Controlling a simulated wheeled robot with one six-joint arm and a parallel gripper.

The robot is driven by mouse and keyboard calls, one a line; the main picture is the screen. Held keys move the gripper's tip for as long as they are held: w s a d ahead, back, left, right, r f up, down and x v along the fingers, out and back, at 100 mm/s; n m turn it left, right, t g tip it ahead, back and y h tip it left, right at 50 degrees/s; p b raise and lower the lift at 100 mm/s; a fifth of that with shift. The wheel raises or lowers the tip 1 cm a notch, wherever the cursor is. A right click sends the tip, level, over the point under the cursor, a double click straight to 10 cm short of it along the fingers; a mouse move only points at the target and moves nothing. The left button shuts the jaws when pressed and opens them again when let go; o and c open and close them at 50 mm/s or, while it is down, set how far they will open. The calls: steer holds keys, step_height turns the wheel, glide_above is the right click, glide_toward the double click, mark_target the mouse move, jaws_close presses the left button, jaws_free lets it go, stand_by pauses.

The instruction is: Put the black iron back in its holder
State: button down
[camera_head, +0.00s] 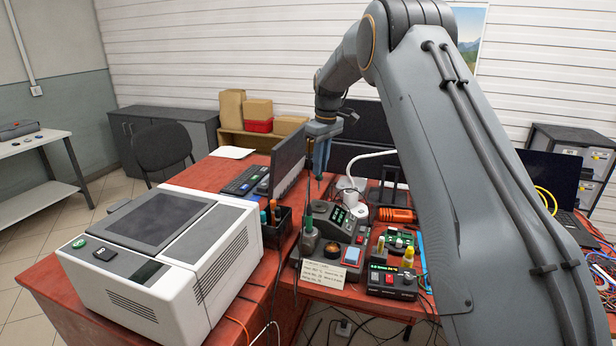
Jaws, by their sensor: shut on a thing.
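My gripper (321,165) points down above the back of the red bench, beside the monitor's right edge. Its fingers are close together. A slim dark upright shape, apparently the black iron (309,160), shows at the gripper's left side. At this size I cannot make out its tip or exactly how it lies in the fingers. I cannot tell which holder belongs to the black iron.
A white printer-like machine (150,262) fills the front left of the bench. A monitor (288,160) and a black tool caddy (275,228) stand left of the stations.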

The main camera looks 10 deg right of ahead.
mark_target(320, 177)
steer(key=shift+f+b, duration=0.8)
steer(key=shift+f, duration=1.35)
steer(key=shift+f, duration=0.2)
steer(key=shift+f+b, duration=0.45)
steer(key=shift+f, duration=0.95)
steer(key=shift+f+b, duration=0.35)
steer(key=shift+f, duration=0.8)
steer(key=shift+f, duration=0.1)
steer(key=c, duration=1)
jaws_free()
steer(key=shift+c, duration=0.2)
